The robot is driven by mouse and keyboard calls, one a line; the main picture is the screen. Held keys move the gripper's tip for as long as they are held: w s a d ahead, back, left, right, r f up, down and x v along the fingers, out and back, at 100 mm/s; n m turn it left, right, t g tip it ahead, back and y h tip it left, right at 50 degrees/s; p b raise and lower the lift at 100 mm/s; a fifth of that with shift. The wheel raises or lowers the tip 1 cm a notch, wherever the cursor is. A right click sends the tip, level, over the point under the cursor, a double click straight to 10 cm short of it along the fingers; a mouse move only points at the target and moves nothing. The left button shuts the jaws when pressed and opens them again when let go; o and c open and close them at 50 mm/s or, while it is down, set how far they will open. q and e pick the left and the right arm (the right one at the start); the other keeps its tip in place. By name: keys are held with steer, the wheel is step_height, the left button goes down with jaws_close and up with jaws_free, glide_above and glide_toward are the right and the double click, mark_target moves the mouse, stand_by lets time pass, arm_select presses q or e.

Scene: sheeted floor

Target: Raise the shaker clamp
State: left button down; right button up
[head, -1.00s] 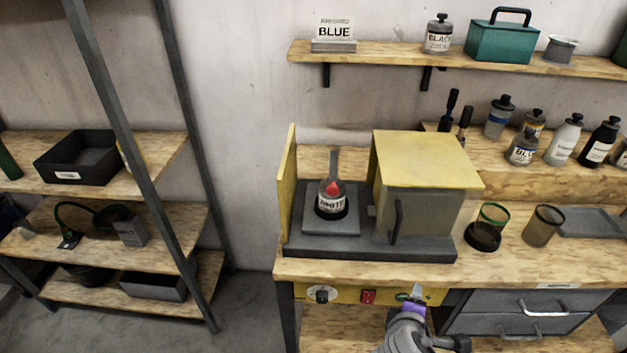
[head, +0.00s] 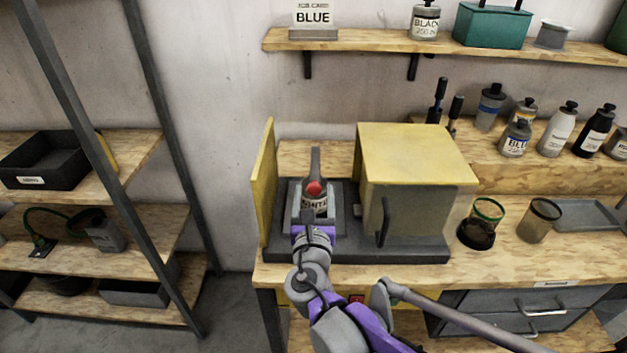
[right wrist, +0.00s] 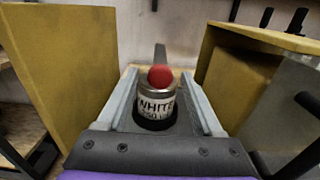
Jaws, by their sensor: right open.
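The shaker (head: 400,247) stands on the bench, with a dark base, a yellow panel at its left and a yellow-topped housing at its right. Its clamp shows as a grey upright arm (head: 316,160) with a red knob (head: 314,188) just above the can labelled WHITE (head: 317,205). The lower can is partly hidden. My left gripper is out of view.
The yellow panel (head: 264,190) and the yellow-topped housing (head: 415,155) flank my right gripper closely. A green-rimmed cup (head: 485,215) and another cup (head: 540,220) stand to the right. A shelf rack (head: 95,225) is at left.

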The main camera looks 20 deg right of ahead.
mark_target(315, 179)
steer(key=x, duration=0.5)
jaws_close()
stand_by(0.3)
stand_by(1.0)
